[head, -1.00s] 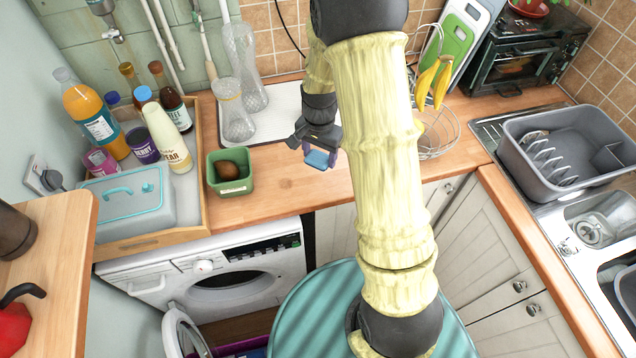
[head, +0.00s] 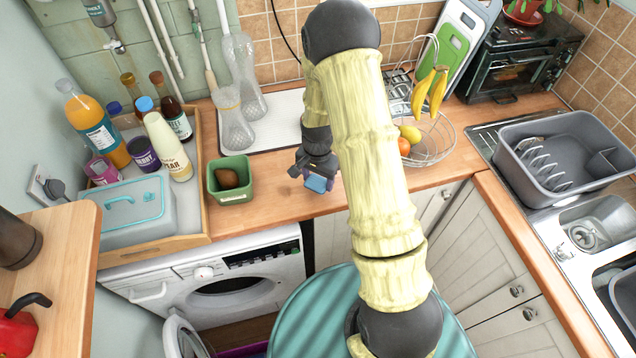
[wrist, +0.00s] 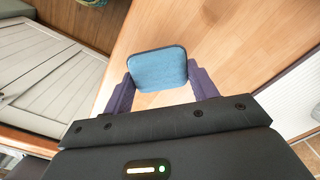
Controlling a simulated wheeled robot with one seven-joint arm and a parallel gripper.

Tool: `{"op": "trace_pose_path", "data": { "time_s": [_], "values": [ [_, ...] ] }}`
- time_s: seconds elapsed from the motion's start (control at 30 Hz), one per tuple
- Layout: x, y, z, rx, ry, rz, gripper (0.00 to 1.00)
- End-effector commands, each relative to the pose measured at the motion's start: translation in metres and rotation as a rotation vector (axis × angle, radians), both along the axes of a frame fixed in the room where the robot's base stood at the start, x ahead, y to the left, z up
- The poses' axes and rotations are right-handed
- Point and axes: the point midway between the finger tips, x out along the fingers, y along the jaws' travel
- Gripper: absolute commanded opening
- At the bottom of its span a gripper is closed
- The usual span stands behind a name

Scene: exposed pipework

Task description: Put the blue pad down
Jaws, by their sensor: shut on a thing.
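The blue pad (head: 318,184) is small and flat with rounded corners. My gripper (head: 312,180) is shut on it near the front edge of the wooden worktop (head: 272,192). In the wrist view the pad (wrist: 158,67) sits between the two dark purple fingers of my gripper (wrist: 160,85), its broad face towards the camera. Wood surface lies behind it in that view. I cannot tell whether the pad touches the worktop or hangs just above it.
A green pot (head: 231,180) with a brown item stands left of my gripper. A white drainer mat (head: 268,128) with glass vases lies behind. A wire fruit basket (head: 432,140) is to the right. Bare worktop lies between pot and gripper. The washing machine (head: 215,285) is below the edge.

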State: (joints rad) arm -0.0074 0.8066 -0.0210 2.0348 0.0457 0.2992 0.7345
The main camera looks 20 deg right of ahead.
Motion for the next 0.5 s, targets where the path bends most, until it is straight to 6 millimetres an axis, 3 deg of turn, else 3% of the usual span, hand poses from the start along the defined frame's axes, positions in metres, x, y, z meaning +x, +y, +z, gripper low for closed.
{"op": "trace_pose_path", "data": {
  "time_s": [0.2, 0.5],
  "values": [
    [0.0, 0.0, -0.025, 0.0, 0.003, 0.001, 0.33],
    [0.0, 0.0, -0.029, 0.0, 0.0, 0.0, 0.33]
  ]
}}
